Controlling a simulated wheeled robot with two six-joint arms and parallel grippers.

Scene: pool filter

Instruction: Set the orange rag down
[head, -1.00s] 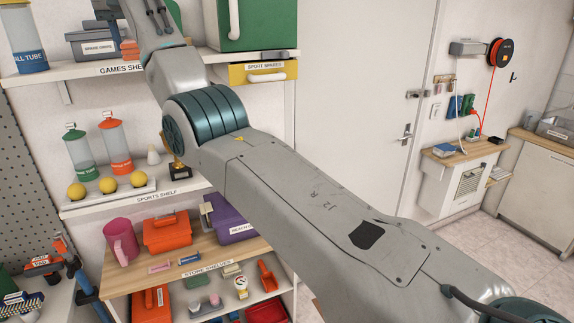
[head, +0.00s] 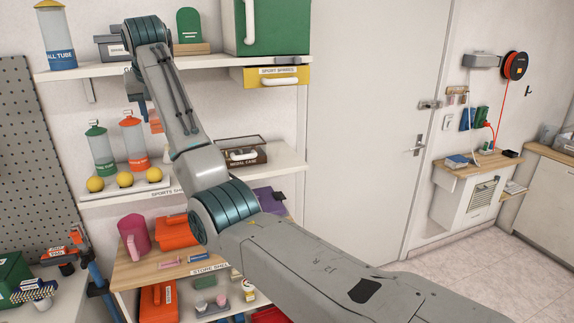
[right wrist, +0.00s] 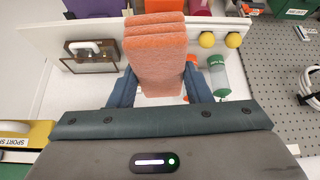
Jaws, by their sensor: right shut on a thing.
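The orange rag (right wrist: 157,50) is a thick folded stack. It sits between the two blue-grey fingers of my right gripper (right wrist: 160,84), which is shut on it. In the head view a small part of the rag (head: 155,122) shows beside my right gripper (head: 140,108), above the sports shelf (head: 115,196). The rag appears to hang in the space between the sports shelf and the games shelf (head: 100,72); I cannot tell whether it touches anything. My forearm hides part of the sports shelf. My left gripper is not in view.
On the sports shelf stand two tubes (head: 134,143), several yellow balls (head: 125,180) and a medal case (head: 242,150). The yellow sport spares drawer (head: 275,77) hangs above right. Orange boxes and a pink mug (head: 134,236) are on the store shelves below.

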